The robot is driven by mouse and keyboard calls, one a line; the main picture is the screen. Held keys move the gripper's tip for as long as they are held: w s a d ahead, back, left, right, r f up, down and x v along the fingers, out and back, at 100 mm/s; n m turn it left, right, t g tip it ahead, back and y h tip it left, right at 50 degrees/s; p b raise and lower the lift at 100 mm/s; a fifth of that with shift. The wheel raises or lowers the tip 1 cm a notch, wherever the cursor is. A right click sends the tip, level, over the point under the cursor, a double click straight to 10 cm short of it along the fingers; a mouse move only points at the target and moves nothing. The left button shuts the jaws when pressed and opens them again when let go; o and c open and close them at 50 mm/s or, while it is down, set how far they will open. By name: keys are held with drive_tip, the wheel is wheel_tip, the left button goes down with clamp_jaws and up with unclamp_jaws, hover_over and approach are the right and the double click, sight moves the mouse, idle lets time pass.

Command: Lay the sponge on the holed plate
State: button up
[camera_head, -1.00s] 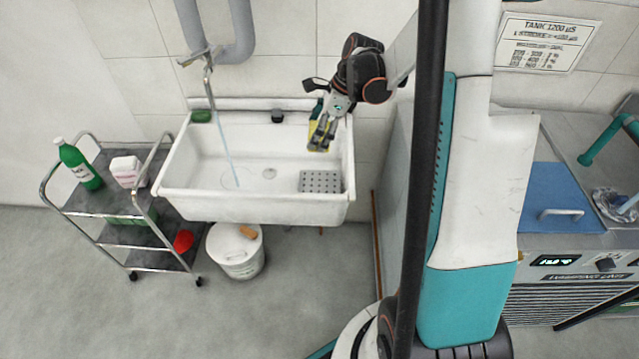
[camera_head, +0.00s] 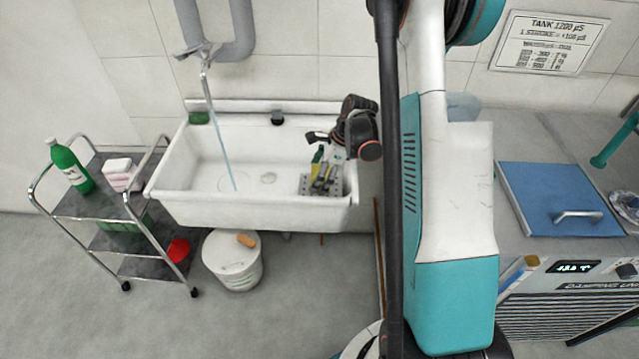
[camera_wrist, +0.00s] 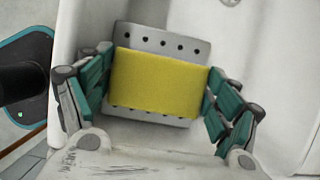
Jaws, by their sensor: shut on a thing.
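The yellow sponge (camera_wrist: 157,84) is between the fingers of my gripper (camera_wrist: 157,92), which is shut on it in the wrist view. The holed plate (camera_wrist: 163,40) is a grey metal sheet in the sink. It shows behind the sponge, with rows of holes above and below it. I cannot tell whether the sponge touches the plate. In the head view my gripper (camera_head: 321,187) is low in the right end of the sink, over the plate (camera_head: 306,184) and covering much of it. The sponge is mostly hidden by the fingers there.
The white sink (camera_head: 215,160) has walls close around my gripper, and water runs from its tap (camera_head: 205,75) at the left. A trolley (camera_head: 95,205) stands left of it, and a white bucket (camera_head: 232,262) is below.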

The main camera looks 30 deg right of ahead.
drive_tip(key=shift+f+b, duration=0.45)
drive_tip(key=shift+f, duration=1.1)
drive_tip(key=shift+f, duration=0.15)
drive_tip(key=o, duration=0.9)
drive_tip(key=shift+c, duration=0.2)
drive_tip(key=p+v, duration=0.4)
drive_tip(key=v, duration=0.8)
